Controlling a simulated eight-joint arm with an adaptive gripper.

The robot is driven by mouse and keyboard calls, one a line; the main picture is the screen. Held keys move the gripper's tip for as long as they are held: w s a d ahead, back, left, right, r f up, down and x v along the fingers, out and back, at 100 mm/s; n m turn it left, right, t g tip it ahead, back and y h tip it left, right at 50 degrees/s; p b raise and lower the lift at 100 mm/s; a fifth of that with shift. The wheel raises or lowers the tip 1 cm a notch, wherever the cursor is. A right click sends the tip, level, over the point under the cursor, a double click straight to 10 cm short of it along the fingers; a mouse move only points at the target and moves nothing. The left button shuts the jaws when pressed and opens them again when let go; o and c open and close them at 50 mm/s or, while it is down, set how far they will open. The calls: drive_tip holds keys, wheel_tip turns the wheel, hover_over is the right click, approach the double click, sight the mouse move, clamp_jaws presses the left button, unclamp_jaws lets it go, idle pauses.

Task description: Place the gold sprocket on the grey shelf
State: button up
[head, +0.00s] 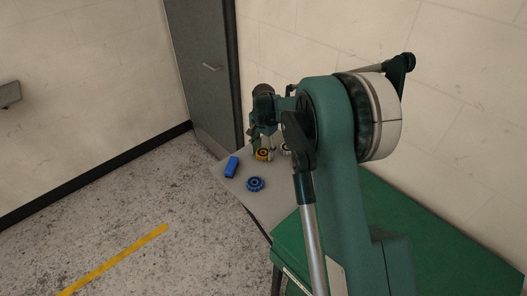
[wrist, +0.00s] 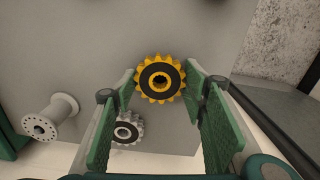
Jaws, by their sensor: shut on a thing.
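The gold sprocket (wrist: 160,79), toothed with a black ring and a gold centre, is between the two green-padded fingers of my gripper (wrist: 161,82). My gripper is shut on it. In the head view the gold sprocket (head: 263,155) shows just below my gripper (head: 262,146), over the grey table (head: 270,204). I cannot tell whether it touches the tabletop. A grey ledge on the wall (head: 9,94), cut off by the left edge of the head view, may be the grey shelf; only its end shows.
A silver sprocket (wrist: 127,129) and a silver hub (wrist: 52,119) are on the table near my gripper. A blue block (head: 232,166) and a blue sprocket (head: 255,184) lie on its left part. A dark door (head: 205,75) stands behind.

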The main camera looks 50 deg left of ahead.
sight(264, 152)
drive_tip(key=shift+f, duration=0.2)
drive_tip(key=o, duration=1.1)
drive_tip(key=shift+r, duration=0.2)
drive_tip(key=shift+r, duration=6)
drive_tip(key=shift+d, duration=0.1)
